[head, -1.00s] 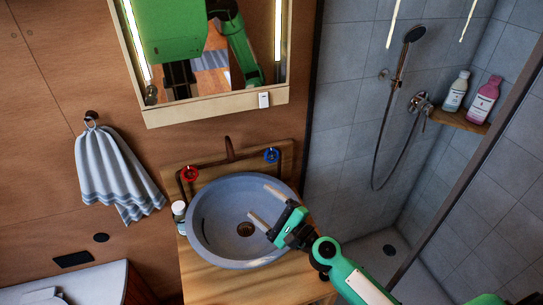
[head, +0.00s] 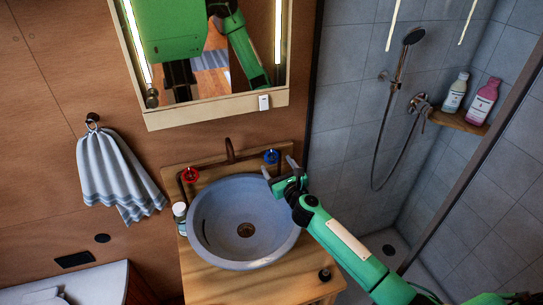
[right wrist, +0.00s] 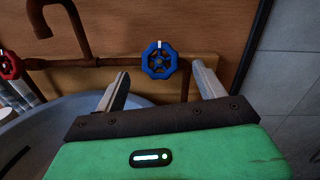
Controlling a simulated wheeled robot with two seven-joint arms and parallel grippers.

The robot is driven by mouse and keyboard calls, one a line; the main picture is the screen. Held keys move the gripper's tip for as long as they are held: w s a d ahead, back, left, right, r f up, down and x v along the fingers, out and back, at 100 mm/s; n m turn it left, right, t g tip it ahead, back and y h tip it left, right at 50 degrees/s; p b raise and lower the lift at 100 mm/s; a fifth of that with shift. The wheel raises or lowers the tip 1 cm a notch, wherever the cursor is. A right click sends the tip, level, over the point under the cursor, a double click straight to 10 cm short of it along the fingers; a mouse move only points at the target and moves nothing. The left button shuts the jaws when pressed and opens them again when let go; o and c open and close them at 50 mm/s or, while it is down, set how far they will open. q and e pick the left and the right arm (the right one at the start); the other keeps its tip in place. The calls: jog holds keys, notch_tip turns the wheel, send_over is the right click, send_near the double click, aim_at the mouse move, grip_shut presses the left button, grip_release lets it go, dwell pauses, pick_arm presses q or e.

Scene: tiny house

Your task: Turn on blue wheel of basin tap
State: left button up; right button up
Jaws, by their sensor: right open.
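The blue wheel (head: 271,156) of the tap sits on the right end of the copper pipe behind the basin (head: 200,245). In the right wrist view the blue wheel (right wrist: 159,60) shows between and beyond my fingers, with a white mark at its top. My right gripper (head: 278,167) is open and empty, just in front of the wheel; I see no contact. Its two fingers (right wrist: 158,85) stand apart, left and right of the wheel. The red wheel (head: 189,174) is on the pipe's left end, with the spout (head: 229,150) between them. My left gripper is not in view.
A small bottle (head: 180,212) stands left of the basin on the wooden counter (head: 215,285). A mirror cabinet (head: 215,112) hangs above. A striped towel (head: 115,175) hangs at left. The tiled shower (head: 350,150) is at right.

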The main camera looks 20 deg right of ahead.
aim_at(272, 158)
jog(key=w, duration=0.5)
jog(key=shift+w+a, duration=0.3)
jog(key=c, duration=1)
